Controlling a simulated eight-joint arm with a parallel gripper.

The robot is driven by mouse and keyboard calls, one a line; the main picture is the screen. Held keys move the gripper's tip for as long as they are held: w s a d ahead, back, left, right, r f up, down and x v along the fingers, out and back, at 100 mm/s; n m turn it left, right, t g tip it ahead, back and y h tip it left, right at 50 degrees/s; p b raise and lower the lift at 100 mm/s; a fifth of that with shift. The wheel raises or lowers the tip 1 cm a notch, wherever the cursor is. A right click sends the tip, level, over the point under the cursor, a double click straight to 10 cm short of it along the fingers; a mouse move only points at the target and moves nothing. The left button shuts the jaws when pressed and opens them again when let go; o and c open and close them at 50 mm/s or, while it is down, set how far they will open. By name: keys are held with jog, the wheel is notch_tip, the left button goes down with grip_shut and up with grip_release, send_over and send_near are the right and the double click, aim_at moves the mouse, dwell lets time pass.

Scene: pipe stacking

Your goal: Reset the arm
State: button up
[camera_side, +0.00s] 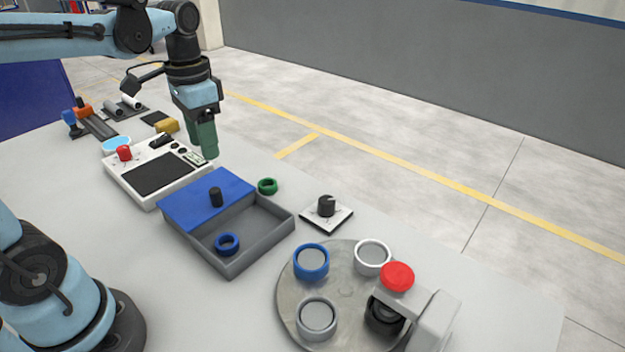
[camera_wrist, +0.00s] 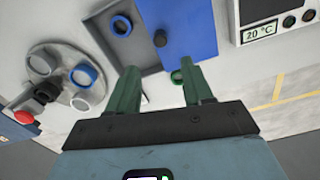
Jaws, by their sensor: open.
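My gripper (camera_side: 209,152) hangs from my light blue arm at the upper left of the side view, fingers pointing down near the right edge of the white control panel. In the wrist view, my gripper's two green fingers (camera_wrist: 160,82) are spread apart with nothing between them. A green ring (camera_side: 267,186) lies on the table beside the blue-lidded box; in the wrist view the green ring (camera_wrist: 177,76) shows partly behind the right finger. A blue ring (camera_side: 228,243) lies inside the grey box (camera_side: 270,240).
The white control panel (camera_side: 130,190) stands left of the box's blue lid (camera_side: 190,200). A knob plate (camera_side: 327,214) is right of the box. A round metal plate (camera_side: 290,305) carries several rings, beside a red button (camera_side: 397,276). Bare table (camera_side: 500,300) lies at the right.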

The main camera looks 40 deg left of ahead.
jog(key=shift+d, duration=0.1)
jog(key=s+d+f+n+t, duration=0.1)
jog(key=d+f+n+t, duration=0.1)
jog(key=d+t, duration=0.5)
jog(key=shift+s+f, duration=0.3)
jog(key=shift+f, duration=0.5)
